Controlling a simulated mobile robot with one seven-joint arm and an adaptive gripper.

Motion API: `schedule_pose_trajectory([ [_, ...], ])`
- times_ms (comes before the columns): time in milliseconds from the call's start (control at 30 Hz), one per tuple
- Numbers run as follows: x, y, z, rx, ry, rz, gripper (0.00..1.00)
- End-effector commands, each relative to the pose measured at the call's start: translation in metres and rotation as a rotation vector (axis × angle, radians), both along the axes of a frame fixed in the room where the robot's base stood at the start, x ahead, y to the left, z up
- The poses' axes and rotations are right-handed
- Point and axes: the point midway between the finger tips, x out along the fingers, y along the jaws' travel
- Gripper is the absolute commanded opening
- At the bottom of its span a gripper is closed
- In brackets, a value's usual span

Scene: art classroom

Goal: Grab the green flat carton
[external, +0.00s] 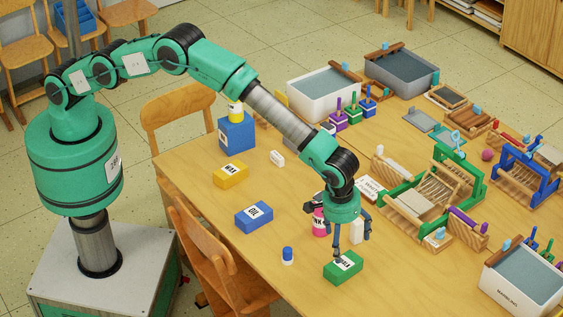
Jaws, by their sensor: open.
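The green flat carton (343,268) lies flat on the wooden table near its front edge, with a white label on top. My gripper (345,245) points down just above the carton, with its dark fingers spread open. One finger reaches down close to the carton's label; I cannot tell whether it touches. Nothing shows between the fingers. Part of the carton's top is hidden by the finger.
A blue carton (254,217) and a yellow carton (231,176) lie further left. A green wooden frame (399,196) stands to the right.

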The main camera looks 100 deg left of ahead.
Motion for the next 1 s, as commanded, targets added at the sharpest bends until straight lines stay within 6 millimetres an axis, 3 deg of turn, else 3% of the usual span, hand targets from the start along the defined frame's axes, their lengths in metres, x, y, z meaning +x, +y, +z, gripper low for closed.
schedule_pose_trajectory([
  [500, 0.007, 0.008, -0.069, 0.001, 0.001, 0.0, 0.89],
  [1000, 0.008, 0.009, -0.076, 0.0, 0.0, 0.0, 0.89],
])
